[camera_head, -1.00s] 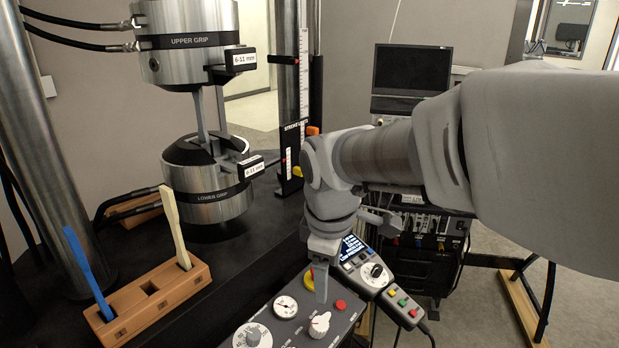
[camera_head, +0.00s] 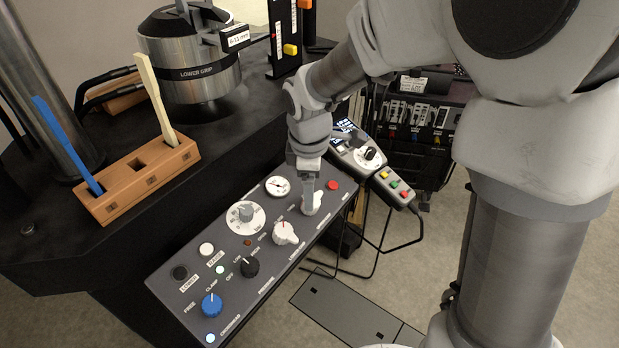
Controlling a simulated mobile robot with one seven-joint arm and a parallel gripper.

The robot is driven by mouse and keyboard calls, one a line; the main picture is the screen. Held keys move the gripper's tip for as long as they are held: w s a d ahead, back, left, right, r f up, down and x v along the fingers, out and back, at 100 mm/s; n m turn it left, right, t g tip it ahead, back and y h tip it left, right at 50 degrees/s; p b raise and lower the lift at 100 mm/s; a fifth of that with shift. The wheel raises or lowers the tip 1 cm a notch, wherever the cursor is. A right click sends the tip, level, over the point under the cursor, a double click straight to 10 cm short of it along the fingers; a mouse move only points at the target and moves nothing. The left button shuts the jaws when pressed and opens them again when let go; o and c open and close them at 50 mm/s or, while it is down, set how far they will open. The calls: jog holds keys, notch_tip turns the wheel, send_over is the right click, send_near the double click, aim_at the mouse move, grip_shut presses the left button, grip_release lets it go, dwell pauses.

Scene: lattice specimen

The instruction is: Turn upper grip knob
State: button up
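A grey control panel (camera_head: 262,262) carries two white pointer knobs along its right part. The far white knob (camera_head: 313,207) lies under my gripper (camera_head: 309,188), which points down with its fingers at the knob's top. The fingers partly cover this knob, and I cannot tell whether they are closed on it. The nearer white knob (camera_head: 284,234) is uncovered. The small labels beside the knobs are too blurred to read surely. The lower grip (camera_head: 190,70) stands at the back left; the upper grip is out of the picture now.
A red button (camera_head: 332,185) and a round gauge (camera_head: 277,186) flank the far knob. A handheld control box (camera_head: 380,175) stands close to the right of my gripper. A wooden rack (camera_head: 120,195) holds a blue and a cream stick. A blue knob (camera_head: 211,305) is at the panel's near end.

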jog(key=f, duration=0.3)
jog(key=f+b, duration=0.1)
jog(key=f, duration=0.1)
jog(key=shift+w+f, duration=0.15)
jog(key=shift+w, duration=0.25)
jog(key=shift+d, duration=0.1)
grip_shut()
